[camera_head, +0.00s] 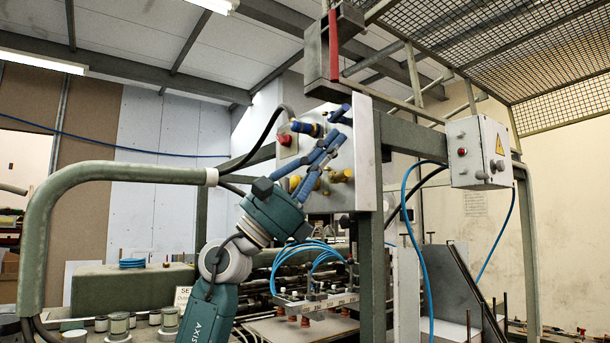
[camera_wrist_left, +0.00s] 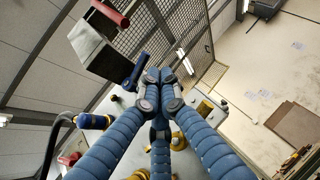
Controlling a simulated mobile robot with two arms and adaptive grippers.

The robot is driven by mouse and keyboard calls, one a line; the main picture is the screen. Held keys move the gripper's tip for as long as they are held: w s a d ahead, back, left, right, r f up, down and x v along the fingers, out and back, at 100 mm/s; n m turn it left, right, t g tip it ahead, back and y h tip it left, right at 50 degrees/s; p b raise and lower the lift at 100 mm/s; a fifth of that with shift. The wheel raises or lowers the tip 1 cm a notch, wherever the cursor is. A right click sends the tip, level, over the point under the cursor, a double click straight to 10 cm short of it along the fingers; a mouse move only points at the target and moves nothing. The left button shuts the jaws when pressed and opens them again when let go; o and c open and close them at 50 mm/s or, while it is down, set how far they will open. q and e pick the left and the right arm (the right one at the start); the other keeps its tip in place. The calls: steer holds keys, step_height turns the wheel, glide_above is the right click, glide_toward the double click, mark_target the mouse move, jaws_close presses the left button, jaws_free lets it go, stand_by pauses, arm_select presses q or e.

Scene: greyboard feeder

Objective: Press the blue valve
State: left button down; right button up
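My left gripper (camera_head: 332,146) has blue segmented fingers and reaches up in front of the pale valve panel (camera_head: 365,170). In the left wrist view the fingertips (camera_wrist_left: 157,92) are drawn together with nothing seen between them. The blue valve (camera_head: 340,112) is a small lever at the upper part of the panel, just above the fingertips. It also shows in the left wrist view (camera_wrist_left: 135,72), just beyond and left of the tips. Whether they touch it I cannot tell. My right gripper is in neither view.
A blue connector (camera_head: 308,129) with a black hose and a red button (camera_head: 285,139) are left of the fingers. Yellow valves (camera_head: 341,176) lie below them. A grey box with a red bar (camera_head: 333,60) hangs above. A control box (camera_head: 478,152) stands to the right.

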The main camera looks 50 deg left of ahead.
arm_select(q)
steer(key=v, duration=0.8)
steer(key=shift+s, duration=0.1)
stand_by(0.5)
